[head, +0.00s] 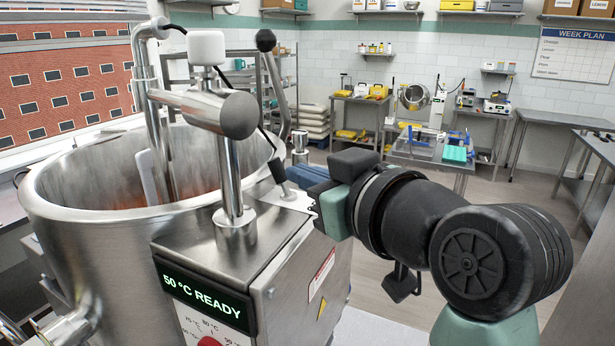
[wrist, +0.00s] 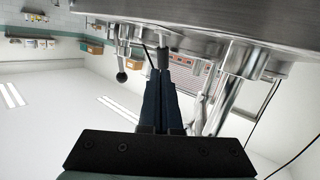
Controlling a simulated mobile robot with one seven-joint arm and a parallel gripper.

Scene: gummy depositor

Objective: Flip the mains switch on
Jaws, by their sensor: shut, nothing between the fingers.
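The steel depositor (head: 235,250) has a small tilted toggle with a black sleeve (head: 277,171) on its top plate. This looks like the mains switch, but I see no label, and its on or off position is unclear. A dark sleeve (wrist: 163,56), likely the same toggle, shows just beyond the fingertips in the wrist view. My gripper (head: 292,174) is shut and empty, its dark blue fingers beside the toggle's base. In the wrist view my gripper (wrist: 162,76) points at the sleeve; I cannot tell whether they touch.
A taller lever with a black ball (head: 265,40) rises behind the toggle. A steel post (head: 234,180) with a crossbar stands to the left, before the open kettle (head: 60,190). The front display (head: 203,296) reads "50 °C READY". Work tables stand along the back wall.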

